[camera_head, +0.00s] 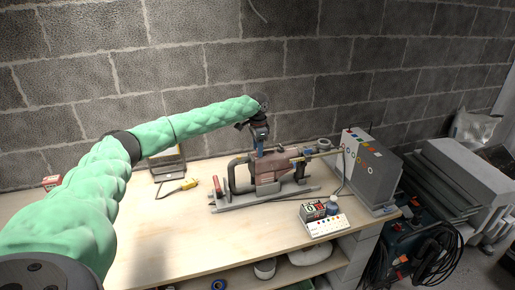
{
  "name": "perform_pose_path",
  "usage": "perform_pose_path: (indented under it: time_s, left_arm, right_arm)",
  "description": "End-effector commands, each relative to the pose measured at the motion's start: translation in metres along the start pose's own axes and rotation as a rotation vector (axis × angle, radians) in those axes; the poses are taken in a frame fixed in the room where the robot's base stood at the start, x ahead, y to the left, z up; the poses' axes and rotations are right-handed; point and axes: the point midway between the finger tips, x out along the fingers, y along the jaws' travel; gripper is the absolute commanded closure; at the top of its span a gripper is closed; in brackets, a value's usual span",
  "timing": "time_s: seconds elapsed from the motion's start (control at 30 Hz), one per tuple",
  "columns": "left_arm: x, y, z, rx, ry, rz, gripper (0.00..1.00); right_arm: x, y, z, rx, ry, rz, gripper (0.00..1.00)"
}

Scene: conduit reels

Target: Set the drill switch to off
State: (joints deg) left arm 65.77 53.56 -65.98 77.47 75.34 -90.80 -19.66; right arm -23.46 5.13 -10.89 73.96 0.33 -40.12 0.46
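The drill (268,172), a reddish-brown tool with a black handle, lies clamped in a grey metal stand (235,206) on the wooden bench. My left arm, in a green sleeve, reaches in from the left. Its gripper (259,148) points down at the top of the drill body, very close to it or touching; I cannot tell which. The fingers are too small to show whether they are open or shut. I cannot make out the drill's switch for certain; it may be hidden or too small. My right gripper is not in view.
A grey box with coloured labels (372,170) stands to the right. A small red and black box (312,210) and a white panel (328,226) sit at the front right. The bench's front left is clear.

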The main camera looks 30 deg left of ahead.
Motion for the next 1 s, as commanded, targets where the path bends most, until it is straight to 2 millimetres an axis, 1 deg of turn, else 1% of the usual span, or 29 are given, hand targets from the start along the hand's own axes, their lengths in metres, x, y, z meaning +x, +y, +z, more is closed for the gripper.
perform_pose_path:
  time_s: [0.27,0.37,0.5,0.8,1.0]
  left_arm:
    - [0.0,0.0,0.0,0.0,-0.001,0.0,0.58]
    - [-0.005,0.0,0.0,0.0,0.0,0.0,0.58]
    - [-0.02,0.0,0.0,0.0,0.001,0.0,0.58]
    - [-0.062,0.0,-0.001,0.0,0.002,0.0,0.58]
    - [-0.076,0.0,-0.001,0.0,0.0,0.0,0.58]
  right_arm:
    - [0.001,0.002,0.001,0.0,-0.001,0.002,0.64]
    - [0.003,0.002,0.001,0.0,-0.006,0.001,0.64]
    - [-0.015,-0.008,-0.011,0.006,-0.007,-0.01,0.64]
    - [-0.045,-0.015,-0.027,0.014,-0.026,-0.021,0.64]
    - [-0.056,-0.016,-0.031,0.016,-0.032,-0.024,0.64]
